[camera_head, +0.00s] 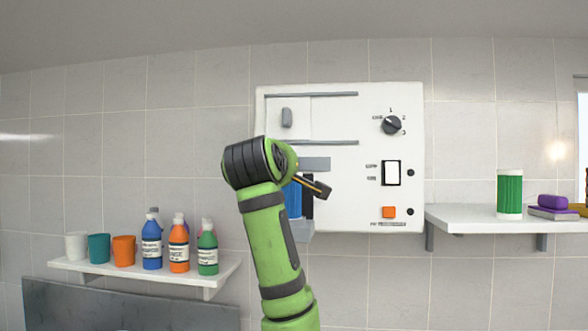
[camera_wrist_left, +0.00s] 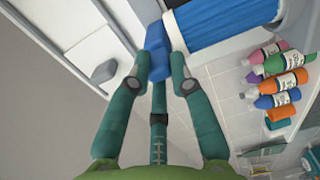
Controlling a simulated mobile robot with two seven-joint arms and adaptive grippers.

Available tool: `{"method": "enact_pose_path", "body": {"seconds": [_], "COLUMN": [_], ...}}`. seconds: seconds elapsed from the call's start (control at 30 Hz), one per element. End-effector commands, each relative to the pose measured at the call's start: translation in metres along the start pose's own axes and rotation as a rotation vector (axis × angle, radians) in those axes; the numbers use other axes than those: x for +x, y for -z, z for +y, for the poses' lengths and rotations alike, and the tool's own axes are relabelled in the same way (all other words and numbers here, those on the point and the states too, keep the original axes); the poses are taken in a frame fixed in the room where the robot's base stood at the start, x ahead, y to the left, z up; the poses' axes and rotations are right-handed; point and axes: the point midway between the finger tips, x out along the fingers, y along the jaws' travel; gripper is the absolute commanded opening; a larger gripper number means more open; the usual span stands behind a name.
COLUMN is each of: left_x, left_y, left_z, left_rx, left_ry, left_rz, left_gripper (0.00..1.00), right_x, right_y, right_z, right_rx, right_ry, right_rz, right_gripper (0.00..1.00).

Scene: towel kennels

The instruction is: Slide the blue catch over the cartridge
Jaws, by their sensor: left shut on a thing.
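The blue cartridge (camera_head: 292,200) sits in the lower left of the white wall panel, partly hidden by my arm in the head view. In the left wrist view the cartridge (camera_wrist_left: 220,22) is a ribbed blue body at the top. The small blue catch (camera_wrist_left: 157,50) is beside its left end, between my left fingertips. My left gripper (camera_wrist_left: 159,65) is shut on the catch. In the head view my green arm covers most of the gripper, and I cannot make out the catch. My right gripper is in neither view.
The white panel (camera_head: 345,120) carries a grey handle (camera_head: 286,117), a dial (camera_head: 391,125), a white switch (camera_head: 391,172) and an orange button (camera_head: 389,212). Bottles and cups stand on the left shelf (camera_head: 190,277). The right shelf (camera_head: 470,219) holds a green canister (camera_head: 509,194).

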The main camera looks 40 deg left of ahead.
Motion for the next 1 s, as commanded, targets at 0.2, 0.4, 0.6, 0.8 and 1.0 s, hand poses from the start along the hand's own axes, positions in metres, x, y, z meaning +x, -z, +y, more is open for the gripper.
{"method": "enact_pose_path", "body": {"seconds": [0.2,0.4,0.6,0.8,1.0], "left_x": [-0.002,-0.001,-0.010,-0.048,-0.090], "left_y": [0.005,0.004,0.003,0.004,0.005], "left_z": [0.005,0.003,0.003,0.004,0.004], "left_rx": [-0.006,-0.005,-0.005,-0.007,-0.008], "left_ry": [-0.012,-0.008,-0.008,-0.013,-0.014], "left_rz": [0.012,0.010,0.008,0.008,0.009], "left_gripper": [0.48,0.48,0.48,0.48,0.48], "right_x": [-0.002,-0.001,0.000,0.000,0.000], "right_y": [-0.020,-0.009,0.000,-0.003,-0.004], "right_z": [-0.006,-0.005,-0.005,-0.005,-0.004], "right_rx": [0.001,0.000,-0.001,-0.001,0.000], "right_ry": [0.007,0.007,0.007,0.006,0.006], "right_rz": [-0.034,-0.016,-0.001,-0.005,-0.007], "right_gripper": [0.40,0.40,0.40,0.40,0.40]}}
